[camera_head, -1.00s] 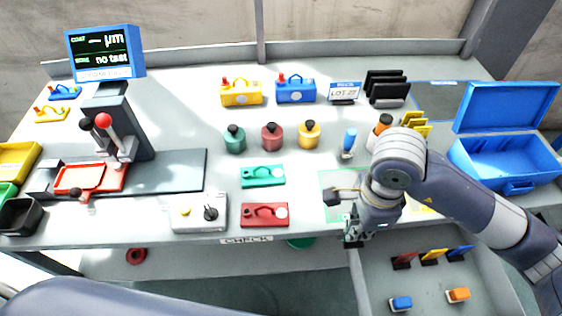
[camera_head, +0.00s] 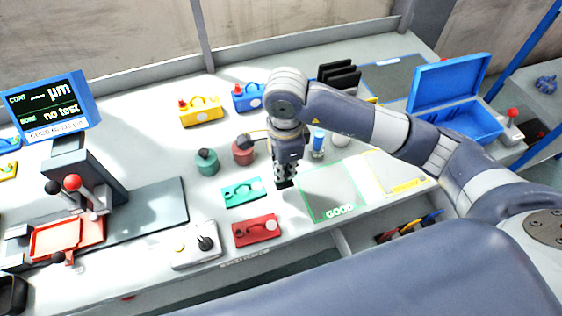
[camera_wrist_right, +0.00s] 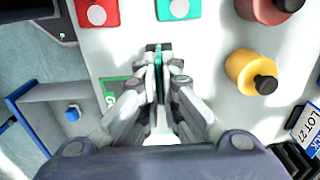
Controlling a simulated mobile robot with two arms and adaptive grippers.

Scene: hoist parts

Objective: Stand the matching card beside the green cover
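The green cover (camera_head: 243,192) lies flat on the bench, behind the red cover (camera_head: 256,230). It also shows at the top of the right wrist view (camera_wrist_right: 178,8). My right gripper (camera_head: 286,172) is just right of the green cover, above the bench. In the right wrist view its fingers (camera_wrist_right: 162,72) are closed on a thin green card (camera_wrist_right: 160,80), seen edge-on. A dark base shows at the card's end. I cannot tell whether it touches the bench. My left gripper is not in view.
A green-outlined GOOD area (camera_head: 334,192) is clear to the right. Other coloured cards (camera_head: 409,228) stand in the open drawer.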

